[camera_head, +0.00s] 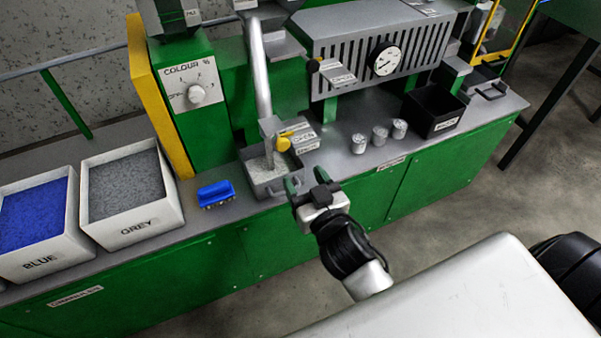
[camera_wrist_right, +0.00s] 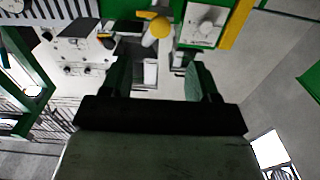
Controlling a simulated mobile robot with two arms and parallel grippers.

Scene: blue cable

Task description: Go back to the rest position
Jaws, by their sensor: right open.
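My right gripper (camera_head: 306,180) is open and empty in the head view. It is in front of the machine's worktop, near the small grey tray (camera_head: 262,190) under the spout. Its two dark green fingers stand apart in the right wrist view (camera_wrist_right: 157,80), with nothing between them. The yellow knob (camera_head: 283,144) of the spout valve is just beyond the fingers, and it shows in the wrist view too (camera_wrist_right: 160,27). My left gripper is not in view.
A dial panel (camera_head: 194,92) stands behind. The floor (camera_head: 450,215) in front right is clear.

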